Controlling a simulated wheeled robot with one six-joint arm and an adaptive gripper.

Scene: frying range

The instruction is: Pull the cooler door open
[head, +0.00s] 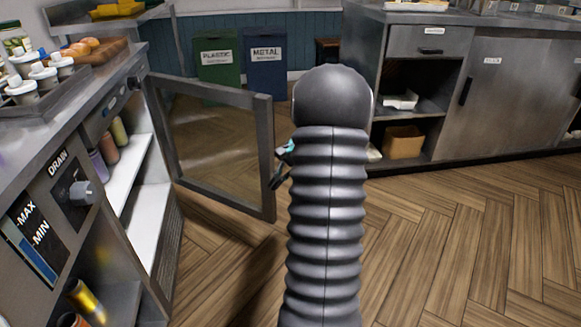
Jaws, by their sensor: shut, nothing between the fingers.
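The cooler door (264,150) is a glass panel in a dark grey frame. It stands swung out wide from the cooler (150,215) in the left counter, and the white shelf inside shows. My gripper (277,178) is at the door's free right edge, mostly hidden behind my dark ribbed arm. Only a bit of teal and a dark finger part show. It is shut with nothing in it. Whether it touches the door frame I cannot tell.
Several bottles (98,166) stand inside the cooler. A drain knob (83,193) sticks out of the counter front at left. Green (217,62) and blue (266,68) bins stand behind the door. Wooden floor (450,230) is clear at right, before grey cabinets (503,98).

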